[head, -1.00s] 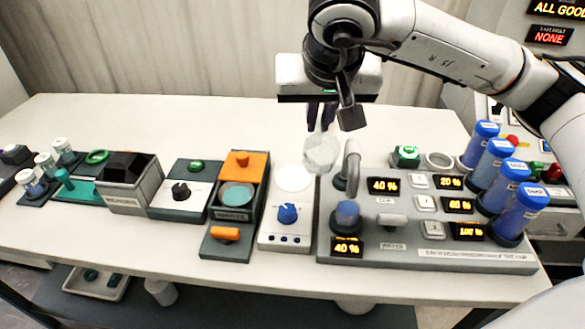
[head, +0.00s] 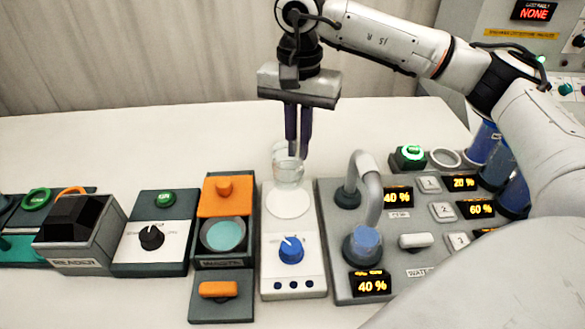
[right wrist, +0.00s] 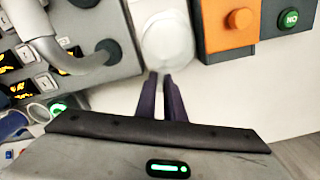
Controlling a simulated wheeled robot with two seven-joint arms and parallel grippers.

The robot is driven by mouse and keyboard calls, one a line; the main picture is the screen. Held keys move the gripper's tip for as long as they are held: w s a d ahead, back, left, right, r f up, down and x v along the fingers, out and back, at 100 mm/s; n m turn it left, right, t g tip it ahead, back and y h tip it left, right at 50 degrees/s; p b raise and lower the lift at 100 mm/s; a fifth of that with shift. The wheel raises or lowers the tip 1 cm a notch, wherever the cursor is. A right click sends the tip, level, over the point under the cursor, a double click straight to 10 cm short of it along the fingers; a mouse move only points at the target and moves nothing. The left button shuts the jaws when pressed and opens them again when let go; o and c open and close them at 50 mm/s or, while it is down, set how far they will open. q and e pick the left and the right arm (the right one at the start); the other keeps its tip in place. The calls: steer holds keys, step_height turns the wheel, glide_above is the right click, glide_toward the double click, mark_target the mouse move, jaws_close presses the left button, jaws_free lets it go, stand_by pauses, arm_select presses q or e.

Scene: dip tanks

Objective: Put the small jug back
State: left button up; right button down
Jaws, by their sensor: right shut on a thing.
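The small jug (head: 287,170) is a clear glass vessel. My right gripper (head: 297,150) points down and is shut on it at its upper part. The jug looks roughly upright at the back edge of the round white plate (head: 290,203) on a white unit with a blue knob (head: 291,250). I cannot tell whether the jug touches the plate. In the right wrist view the dark fingers (right wrist: 160,85) reach toward the white round area (right wrist: 168,42), where the clear jug is hard to make out. My left gripper is not in view.
A grey tap (head: 368,180) on the dosing panel stands close right of the jug. An orange-topped unit with a teal dish (head: 223,236) is at the left. Blue bottles (head: 484,142) stand at the right. The bench behind the jug is clear.

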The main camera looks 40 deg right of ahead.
step_height(320, 180, down, 5)
steer(key=shift+f, duration=0.2)
steer(key=c, duration=1.9)
jaws_free()
steer(key=shift+o, duration=0.2)
step_height(320, 180, up, 12)
steer(key=shift+r+b, duration=0.1)
steer(key=shift+b, duration=0.2)
